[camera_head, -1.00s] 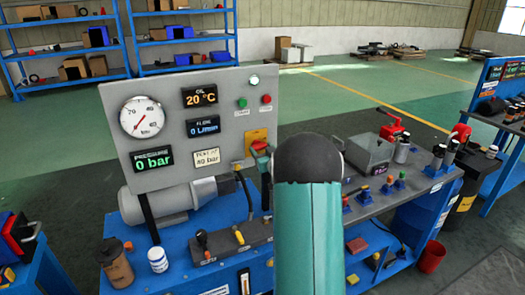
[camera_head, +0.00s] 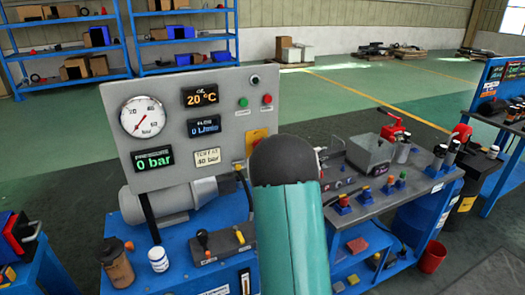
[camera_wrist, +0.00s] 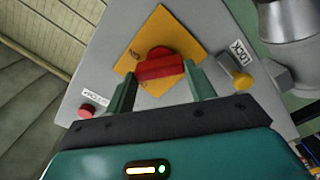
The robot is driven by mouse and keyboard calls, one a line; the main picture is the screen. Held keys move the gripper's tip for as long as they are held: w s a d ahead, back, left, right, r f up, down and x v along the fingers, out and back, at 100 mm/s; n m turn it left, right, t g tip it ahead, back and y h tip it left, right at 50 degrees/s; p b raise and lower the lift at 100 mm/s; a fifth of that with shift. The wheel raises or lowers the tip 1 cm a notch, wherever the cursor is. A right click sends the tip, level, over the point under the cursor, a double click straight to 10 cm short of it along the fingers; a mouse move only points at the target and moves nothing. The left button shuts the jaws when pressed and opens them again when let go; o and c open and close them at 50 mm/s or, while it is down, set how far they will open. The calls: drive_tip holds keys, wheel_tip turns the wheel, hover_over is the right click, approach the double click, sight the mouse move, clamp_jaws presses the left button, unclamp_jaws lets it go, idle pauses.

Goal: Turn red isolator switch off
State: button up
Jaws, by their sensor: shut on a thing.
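The red isolator switch (camera_wrist: 160,60) sits on a tilted yellow plate (camera_wrist: 188,40) on the grey panel in the wrist view. My gripper (camera_wrist: 160,73) is shut on its red handle, one finger at each end. The handle lies nearly level across the wrist picture. In the head view, part of the yellow plate (camera_head: 257,136) shows at the panel's lower right; my arm hides the switch and my gripper there. The round lamp (camera_head: 255,80) at the panel's top right looks dark.
The grey panel (camera_head: 222,112) bears a gauge and several displays, with pressure reading 0 bar. A red button (camera_wrist: 85,111) and a yellow knob (camera_wrist: 241,80) by a LOCK label flank the switch. A bench with levers (camera_head: 345,200) stands to the right.

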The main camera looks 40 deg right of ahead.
drive_tip(key=shift+f+n, duration=0.15)
drive_tip(key=shift+n, duration=3.45)
drive_tip(key=o, duration=1)
drive_tip(key=shift+s+a, duration=0.1)
drive_tip(key=v, duration=1.3)
drive_tip(key=shift+s+a, duration=0.15)
drive_tip(key=shift+s, duration=0.15)
